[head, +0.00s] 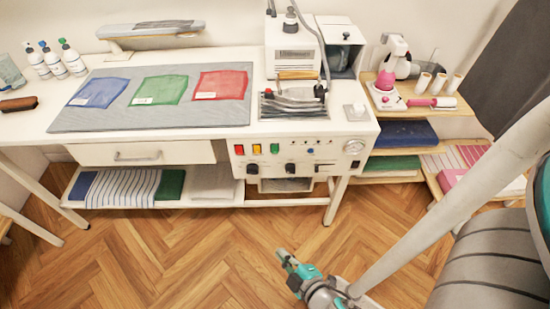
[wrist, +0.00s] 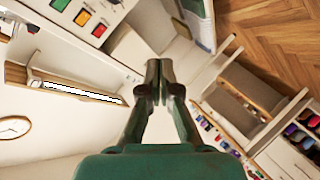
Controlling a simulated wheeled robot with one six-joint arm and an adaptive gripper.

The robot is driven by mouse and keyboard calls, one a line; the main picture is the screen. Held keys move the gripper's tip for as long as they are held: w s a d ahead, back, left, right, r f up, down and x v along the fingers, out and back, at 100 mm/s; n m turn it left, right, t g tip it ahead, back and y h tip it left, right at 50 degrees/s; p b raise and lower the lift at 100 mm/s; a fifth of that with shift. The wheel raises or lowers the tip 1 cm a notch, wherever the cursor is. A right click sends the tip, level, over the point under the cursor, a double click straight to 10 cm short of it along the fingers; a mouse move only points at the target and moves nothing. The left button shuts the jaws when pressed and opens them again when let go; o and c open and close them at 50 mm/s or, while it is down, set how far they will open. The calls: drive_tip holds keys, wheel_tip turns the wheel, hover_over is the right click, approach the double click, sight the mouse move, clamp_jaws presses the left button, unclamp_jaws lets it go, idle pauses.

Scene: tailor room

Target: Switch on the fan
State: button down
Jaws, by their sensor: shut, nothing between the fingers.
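A white control panel (head: 300,160) forms the front of the ironing station. The switches also show at the upper left in the wrist view, where the orange one (wrist: 82,17) lies between the green and red. I cannot make out which part is the fan or which switch is for it. My gripper (head: 284,257) is low in front of the station, apart from the panel. Its fingers (wrist: 158,72) are shut and empty.
The table holds an iron (head: 293,98) and a grey mat (head: 100,118) with blue, green and red cloths. A drawer (head: 130,153) and a lower shelf with fabrics are below. A shelf unit (head: 425,110) stands right. Wooden floor (head: 190,260) is clear in front.

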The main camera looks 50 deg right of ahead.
sight(275, 153)
drive_tip(key=w+d+r+n+g+h, duration=0.1)
drive_tip(key=w+d+r+h, duration=0.3)
drive_tip(key=w+d+h, duration=0.5)
drive_tip(key=w+d+g, duration=0.1)
drive_tip(key=w+d, duration=0.3)
drive_tip(key=shift+w+d, duration=0.25)
drive_tip(key=shift+d, duration=0.15)
drive_tip(key=shift+n, duration=0.3)
drive_tip(key=x, duration=1.4)
